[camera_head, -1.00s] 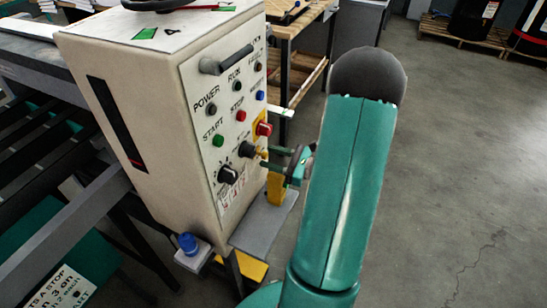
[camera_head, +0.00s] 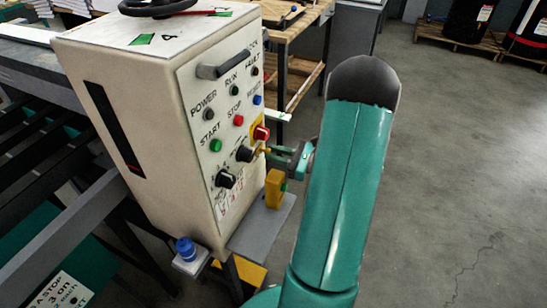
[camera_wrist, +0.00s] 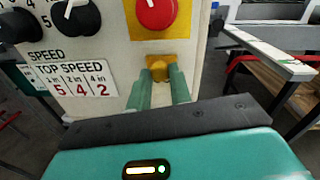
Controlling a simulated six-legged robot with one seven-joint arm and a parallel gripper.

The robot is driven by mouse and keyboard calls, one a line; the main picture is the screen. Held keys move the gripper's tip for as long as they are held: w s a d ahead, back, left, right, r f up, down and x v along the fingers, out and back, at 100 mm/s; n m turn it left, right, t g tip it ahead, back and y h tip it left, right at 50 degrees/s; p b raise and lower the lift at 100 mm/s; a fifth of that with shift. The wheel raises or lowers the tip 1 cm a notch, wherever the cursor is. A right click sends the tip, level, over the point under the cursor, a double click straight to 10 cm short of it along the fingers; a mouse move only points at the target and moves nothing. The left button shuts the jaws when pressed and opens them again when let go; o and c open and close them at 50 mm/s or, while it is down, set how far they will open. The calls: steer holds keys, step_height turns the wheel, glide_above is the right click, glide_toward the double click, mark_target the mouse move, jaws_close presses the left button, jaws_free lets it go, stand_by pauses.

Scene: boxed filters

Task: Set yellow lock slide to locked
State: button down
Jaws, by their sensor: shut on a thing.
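The yellow lock slide (camera_wrist: 158,68) is a small yellow knob on a yellow plate, below the red emergency button (camera_wrist: 157,12) on the control panel. In the head view the slide (camera_head: 264,150) is small and partly covered by my fingertips. My gripper (camera_wrist: 162,82) faces the panel with its two green fingers on either side of the yellow knob, shut on it. In the head view my gripper (camera_head: 272,151) reaches the panel's right edge from the right. The slide's locked and unlocked marks cannot be made out.
Black dials (camera_head: 226,179) and coloured buttons crowd the beige cabinet (camera_head: 150,110) close to the slide. A grey shelf (camera_head: 262,226) below carries a yellow block (camera_head: 275,188). A workbench (camera_head: 300,25) stands behind; the floor at right is open.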

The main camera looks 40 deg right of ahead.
steer(key=shift+d, duration=0.25)
steer(key=c, duration=1.3)
jaws_free()
steer(key=shift+o, duration=0.2)
steer(key=shift+s, duration=0.25)
steer(key=v, duration=1.3)
steer(key=shift+s+d, duration=0.1)
steer(key=shift+s, duration=0.2)
